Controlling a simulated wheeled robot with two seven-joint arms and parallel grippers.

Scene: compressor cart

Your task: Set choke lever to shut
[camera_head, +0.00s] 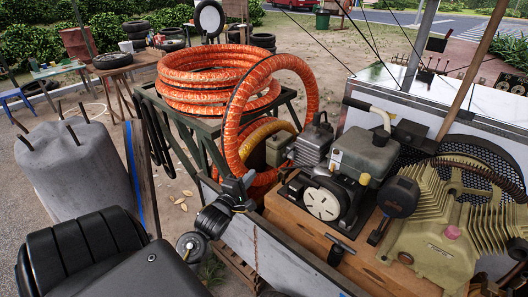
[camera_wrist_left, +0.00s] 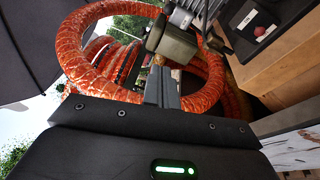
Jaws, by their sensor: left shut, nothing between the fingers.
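The engine (camera_head: 365,155) sits on a wooden base on the cart, with a round white recoil cover (camera_head: 322,203) facing me. I cannot single out the choke lever for certain. My left gripper (camera_head: 246,181) is left of the engine, in front of the orange hose. Its fingers (camera_wrist_left: 162,84) are together and empty. From these views I cannot tell whether they touch the box. My right gripper is out of view.
An orange ribbed hose (camera_head: 310,90) loops up behind my left gripper, with more coils (camera_head: 205,75) on a rack. A black T-shaped handle (camera_head: 341,243) is at the wooden base's front. A finned tan compressor (camera_head: 435,240) fills the right. A grey concrete cylinder (camera_head: 75,165) stands left.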

